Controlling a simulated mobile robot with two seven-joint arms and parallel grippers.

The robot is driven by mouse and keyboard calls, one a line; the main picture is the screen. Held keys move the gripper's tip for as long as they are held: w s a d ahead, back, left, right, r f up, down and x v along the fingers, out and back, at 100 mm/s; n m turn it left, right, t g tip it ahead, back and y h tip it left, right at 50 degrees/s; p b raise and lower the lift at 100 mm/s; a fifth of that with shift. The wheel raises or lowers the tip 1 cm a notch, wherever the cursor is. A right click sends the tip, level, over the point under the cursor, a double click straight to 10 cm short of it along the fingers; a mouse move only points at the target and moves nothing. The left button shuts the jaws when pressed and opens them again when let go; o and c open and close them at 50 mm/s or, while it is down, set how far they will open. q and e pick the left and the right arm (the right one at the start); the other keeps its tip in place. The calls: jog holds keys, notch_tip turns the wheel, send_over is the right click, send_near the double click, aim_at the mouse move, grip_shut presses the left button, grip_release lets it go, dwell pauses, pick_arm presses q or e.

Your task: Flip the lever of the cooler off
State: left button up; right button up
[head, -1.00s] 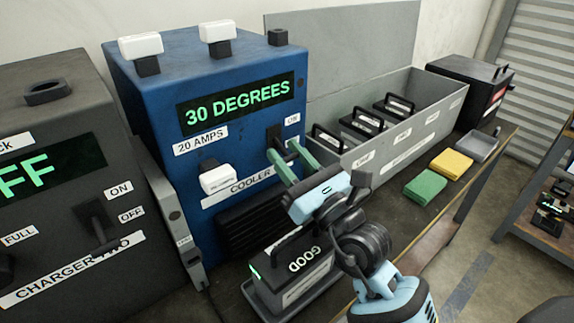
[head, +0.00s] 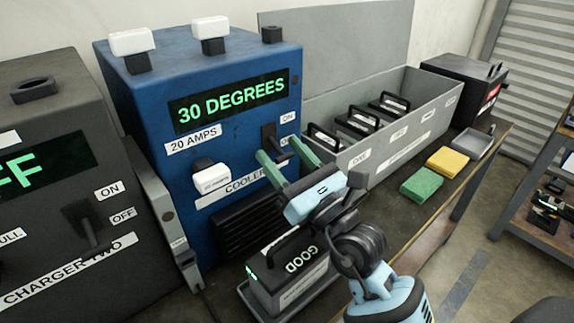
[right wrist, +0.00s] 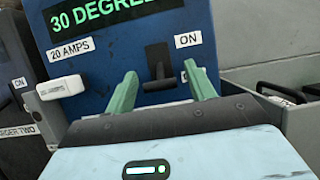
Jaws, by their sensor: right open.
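The blue cooler (head: 150,95) stands at centre left, its display (head: 232,99) reading 30 DEGREES. Its black lever (head: 281,157) sits beside the ON label, its handle jutting outward and low between my fingers. The lever also shows in the right wrist view (right wrist: 157,66). An OFF label below ON is mostly hidden by a finger. My right gripper (head: 286,158) is open, with one green finger on each side of the lever; whether either touches it I cannot tell. My left gripper is not in view.
A battery marked GOOD (head: 290,268) stands in a tray below my right gripper. Charger two (head: 50,180) is at left. A grey bin (head: 405,130) with several black-handled batteries stands right of the cooler. Green (head: 421,185) and yellow (head: 447,161) sponges lie on the bench.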

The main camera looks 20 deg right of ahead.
notch_tip(320, 180, up, 4)
jog(key=p, duration=0.3)
jog(key=shift+r, duration=0.1)
pick_arm(q)
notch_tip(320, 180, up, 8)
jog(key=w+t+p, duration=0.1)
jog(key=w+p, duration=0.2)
jog(key=p, duration=0.1)
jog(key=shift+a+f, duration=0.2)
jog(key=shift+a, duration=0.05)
pick_arm(e)
jog(key=s+a, duration=0.4)
jog(key=s, duration=1.1)
jog(key=shift+s+a+r, duration=0.15)
jog(key=shift+s+r, duration=0.1)
jog(key=shift+r, duration=0.15)
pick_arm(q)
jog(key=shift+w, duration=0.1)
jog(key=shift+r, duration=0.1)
pick_arm(e)
jog(key=shift+f, duration=0.1)
